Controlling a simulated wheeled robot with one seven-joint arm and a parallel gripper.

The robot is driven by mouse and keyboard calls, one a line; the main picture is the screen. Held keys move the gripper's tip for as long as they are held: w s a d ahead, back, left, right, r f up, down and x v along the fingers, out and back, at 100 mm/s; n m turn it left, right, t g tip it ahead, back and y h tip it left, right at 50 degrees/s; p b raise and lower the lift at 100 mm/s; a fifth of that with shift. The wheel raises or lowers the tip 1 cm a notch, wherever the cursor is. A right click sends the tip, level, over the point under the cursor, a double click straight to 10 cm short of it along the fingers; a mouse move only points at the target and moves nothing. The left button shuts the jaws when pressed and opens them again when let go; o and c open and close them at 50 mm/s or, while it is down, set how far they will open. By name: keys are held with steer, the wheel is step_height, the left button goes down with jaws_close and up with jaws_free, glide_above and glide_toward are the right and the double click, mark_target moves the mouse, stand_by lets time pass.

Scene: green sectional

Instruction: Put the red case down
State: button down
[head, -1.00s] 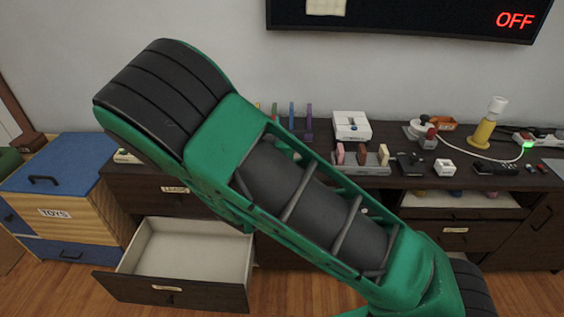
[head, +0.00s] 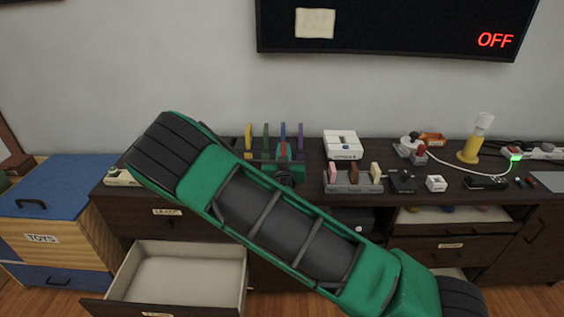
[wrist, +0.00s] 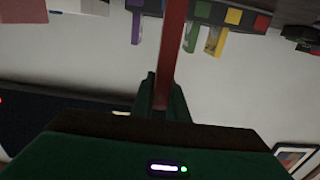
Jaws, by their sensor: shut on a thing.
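The narrow red case (wrist: 172,45) is held in my gripper (wrist: 162,98), which is shut on it. In the head view my gripper (head: 284,166) is at the back of the dark cabinet, in front of the rack of coloured cases, with a bit of the red case (head: 282,151) showing. The rack (wrist: 255,18) shows at the top of the wrist view with coloured squares. A purple case (wrist: 137,27), a green case (wrist: 190,36) and a yellow case (wrist: 215,41) stand there. I cannot tell whether the red case touches the rack.
A white console (head: 342,145) and a grey holder with cartridges (head: 353,185) are right of my gripper. A yellow lamp (head: 470,150) stands farther right. An open, empty drawer (head: 180,278) is below. A blue-topped toy chest (head: 65,183) is at left.

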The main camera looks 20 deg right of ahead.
steer(key=shift+f, duration=1.95)
steer(key=shift+f, duration=0.15)
steer(key=c, duration=1.7)
jaws_free()
steer(key=shift+c, duration=0.2)
steer(key=v, duration=1.2)
steer(key=shift+d+r, duration=0.1)
steer(key=shift+r, duration=0.15)
